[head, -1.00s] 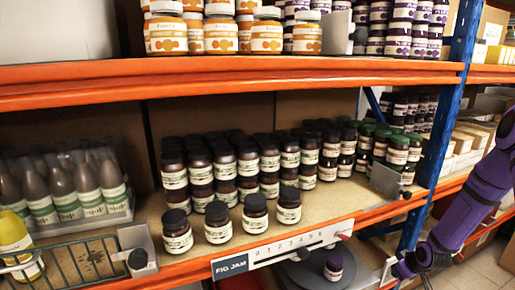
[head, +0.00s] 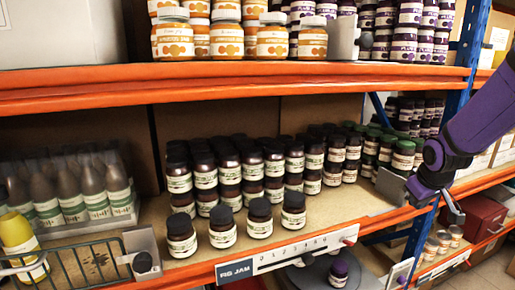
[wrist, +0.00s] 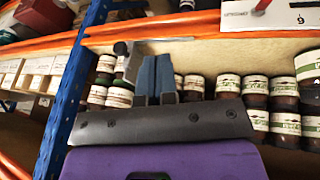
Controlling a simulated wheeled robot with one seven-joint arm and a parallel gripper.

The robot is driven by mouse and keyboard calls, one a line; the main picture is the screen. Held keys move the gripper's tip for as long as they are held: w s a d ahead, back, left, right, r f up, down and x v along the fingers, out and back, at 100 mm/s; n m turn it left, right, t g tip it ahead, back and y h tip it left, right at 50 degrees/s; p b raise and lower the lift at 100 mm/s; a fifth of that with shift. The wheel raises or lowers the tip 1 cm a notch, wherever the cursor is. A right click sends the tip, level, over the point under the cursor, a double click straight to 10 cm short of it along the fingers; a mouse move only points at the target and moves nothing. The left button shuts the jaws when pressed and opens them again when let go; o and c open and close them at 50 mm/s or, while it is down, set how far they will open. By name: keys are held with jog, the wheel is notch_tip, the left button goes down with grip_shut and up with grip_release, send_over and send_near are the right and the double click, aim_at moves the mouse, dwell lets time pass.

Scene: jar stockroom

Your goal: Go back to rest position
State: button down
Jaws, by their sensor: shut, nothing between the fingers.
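My purple arm comes in from the right in the head view. My gripper (head: 452,208) hangs in front of the right end of the middle shelf, near the blue post. In the wrist view my gripper (wrist: 155,75) shows two dark blue fingers side by side, shut with nothing between them. Fig jam jars (head: 228,185) with dark lids stand in stacked rows on the middle shelf, apart from my gripper. Several single jars (head: 222,227) stand at the shelf's front edge.
The orange shelf beam (head: 200,275) carries a FIG JAM number strip (head: 300,251). A blue upright post (head: 425,225) stands by my gripper. A dark jar (head: 339,272) sits on a round grey surface below.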

jog(key=s+a+r+m, duration=0.1)
jog(key=s+a+r, duration=0.3)
jog(key=s, duration=0.4)
jog(key=s+a+r+y, duration=0.1)
jog(key=s+a+r, duration=0.2)
jog(key=s+r, duration=0.3)
jog(key=s+a+r+m, duration=0.1)
jog(key=s+a+r, duration=0.3)
jog(key=s, duration=0.8)
jog(key=shift+a+r+m+t+y, duration=0.3)
jog(key=shift+a+r+y, duration=0.1)
jog(key=shift+r, duration=0.45)
jog(key=shift+d, duration=0.1)
